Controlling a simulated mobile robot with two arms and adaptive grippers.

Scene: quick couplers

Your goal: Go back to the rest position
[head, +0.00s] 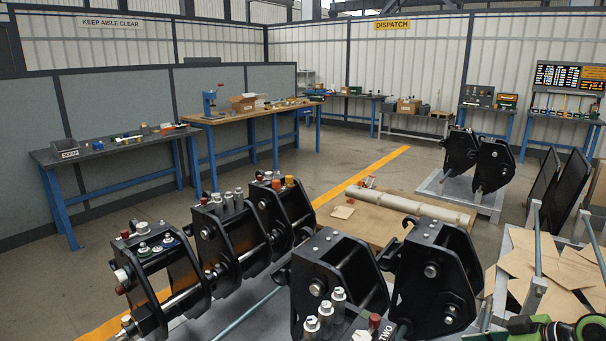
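Several black quick couplers stand in the foreground. The left one (158,262) carries fittings with red, green and blue parts on top. A second (222,240) with several grey cylinders and a third (285,215) with orange and dark caps stand behind it. Two larger couplers (335,275) and (437,275) stand front centre, with grey cylinders (326,318) and a red-capped one near the bottom edge. Neither of my grippers is recognisable in the head view. A green and black part (555,328) is cut off at the bottom right; I cannot tell what it is.
A wooden pallet (385,228) with a long wrapped roll (410,206) lies behind the couplers. Two more black couplers (478,160) stand on a grey pallet (490,203). Cardboard sheets (545,262) fill a rack at right. Workbenches (115,147) line the walls; the aisle floor between is clear.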

